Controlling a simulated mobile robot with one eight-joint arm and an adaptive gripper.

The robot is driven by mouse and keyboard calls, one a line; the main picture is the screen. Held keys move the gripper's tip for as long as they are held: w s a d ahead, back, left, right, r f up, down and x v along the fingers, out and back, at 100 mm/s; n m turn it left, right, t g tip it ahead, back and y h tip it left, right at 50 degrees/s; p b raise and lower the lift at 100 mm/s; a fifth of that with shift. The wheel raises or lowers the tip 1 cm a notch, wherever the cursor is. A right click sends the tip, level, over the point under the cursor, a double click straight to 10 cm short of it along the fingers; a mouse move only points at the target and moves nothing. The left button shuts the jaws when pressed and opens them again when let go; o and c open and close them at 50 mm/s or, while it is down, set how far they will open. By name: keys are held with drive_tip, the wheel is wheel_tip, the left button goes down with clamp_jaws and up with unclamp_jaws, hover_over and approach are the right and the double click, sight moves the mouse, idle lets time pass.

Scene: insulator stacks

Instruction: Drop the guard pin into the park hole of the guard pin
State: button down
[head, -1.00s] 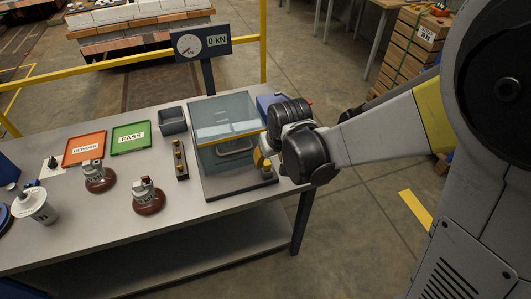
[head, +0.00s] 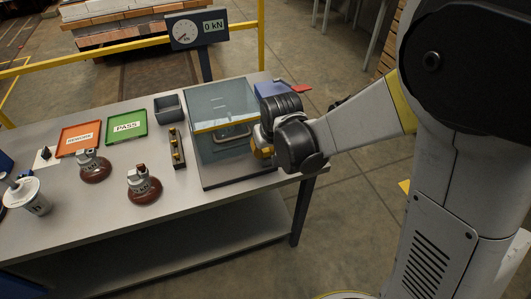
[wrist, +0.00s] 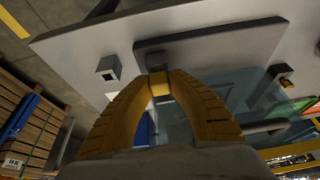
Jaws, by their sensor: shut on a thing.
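In the head view my gripper (head: 262,151) is beside the right front of the clear guard box (head: 221,108). A grey block (wrist: 155,56) stands just beyond the fingertips in the wrist view. A small block with a dark square opening (wrist: 108,69) lies left of it on the table. I cannot tell which one holds the park hole.
The guard box stands on a dark base plate (head: 236,179) on the grey table (head: 115,222). Left of it are a rack with brass pieces (head: 177,148), a grey bin (head: 169,108), green and orange trays (head: 127,125) and brown insulators (head: 144,188). A blue box (head: 277,88) is behind my wrist.

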wheel_tip(320, 180, up, 5)
drive_tip(key=p, duration=0.2)
drive_tip(key=shift+f+p, duration=0.2)
drive_tip(key=shift+p, duration=0.15)
drive_tip(key=w+d+r+p, duration=0.35)
drive_tip(key=d+r, duration=0.25)
drive_tip(key=d, duration=0.5)
drive_tip(key=a+f+b, duration=0.3)
drive_tip(key=f+b, duration=0.3)
drive_tip(key=f, duration=0.2)
drive_tip(key=shift+s, duration=0.35)
drive_tip(key=shift+r, duration=0.1)
drive_tip(key=shift+f+b, duration=2)
drive_tip(key=shift+f, duration=0.1)
idle(0.3)
drive_tip(key=c, duration=1.3)
unclamp_jaws()
drive_tip(key=shift+c, duration=0.2)
